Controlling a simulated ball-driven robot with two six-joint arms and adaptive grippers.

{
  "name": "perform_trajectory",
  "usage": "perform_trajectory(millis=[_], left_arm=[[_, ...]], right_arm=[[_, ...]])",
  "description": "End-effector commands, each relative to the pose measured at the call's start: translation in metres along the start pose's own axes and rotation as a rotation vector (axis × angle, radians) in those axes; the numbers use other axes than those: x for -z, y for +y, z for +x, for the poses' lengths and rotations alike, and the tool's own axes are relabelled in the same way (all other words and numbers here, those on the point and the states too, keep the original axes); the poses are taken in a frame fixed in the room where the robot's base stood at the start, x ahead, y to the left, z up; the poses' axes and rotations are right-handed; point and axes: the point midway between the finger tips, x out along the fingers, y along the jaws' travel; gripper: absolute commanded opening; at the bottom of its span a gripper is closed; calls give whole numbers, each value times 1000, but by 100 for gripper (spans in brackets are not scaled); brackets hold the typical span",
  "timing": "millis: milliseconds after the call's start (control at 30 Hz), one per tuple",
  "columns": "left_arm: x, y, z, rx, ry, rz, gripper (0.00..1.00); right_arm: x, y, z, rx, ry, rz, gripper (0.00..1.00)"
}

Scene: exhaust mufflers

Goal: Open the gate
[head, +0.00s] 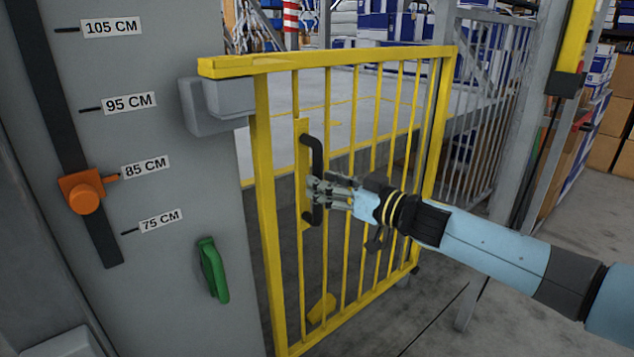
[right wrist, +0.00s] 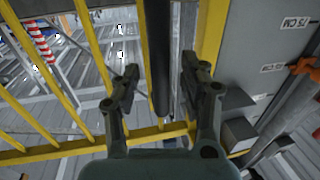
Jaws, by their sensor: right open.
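The yellow barred gate (head: 350,62) stands across the middle of the head view, its left end beside the grey latch block (head: 222,98) on the grey panel. A black vertical handle (head: 317,150) is mounted on a yellow plate near the gate's left end. My right gripper (head: 318,190) is at the lower half of the handle. In the right wrist view the gripper (right wrist: 158,75) is open, with the black handle (right wrist: 160,60) between its two fingers; contact cannot be told. My left gripper is not in view.
The grey panel (head: 150,50) at left carries a height scale, an orange slider knob (head: 84,192) and a green handle (head: 213,270). A grey mesh fence (head: 490,120) and post stand right of the gate. Shelves with boxes are behind.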

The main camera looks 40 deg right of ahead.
Motion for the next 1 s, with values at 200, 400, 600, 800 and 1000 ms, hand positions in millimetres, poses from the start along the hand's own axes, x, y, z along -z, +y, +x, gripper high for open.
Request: perform_trajectory(millis=[200,400,600,800,1000], left_arm=[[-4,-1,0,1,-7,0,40],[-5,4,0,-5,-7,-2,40],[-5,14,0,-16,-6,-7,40],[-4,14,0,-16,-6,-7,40],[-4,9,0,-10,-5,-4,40]], right_arm=[[0,0,22,-1,0,0,44],[-1,0,25,-1,-1,1,44],[-1,0,24,-1,-1,0,32],[-1,0,24,-1,-1,0,6],[-1,0,24,-1,-1,0,0]])
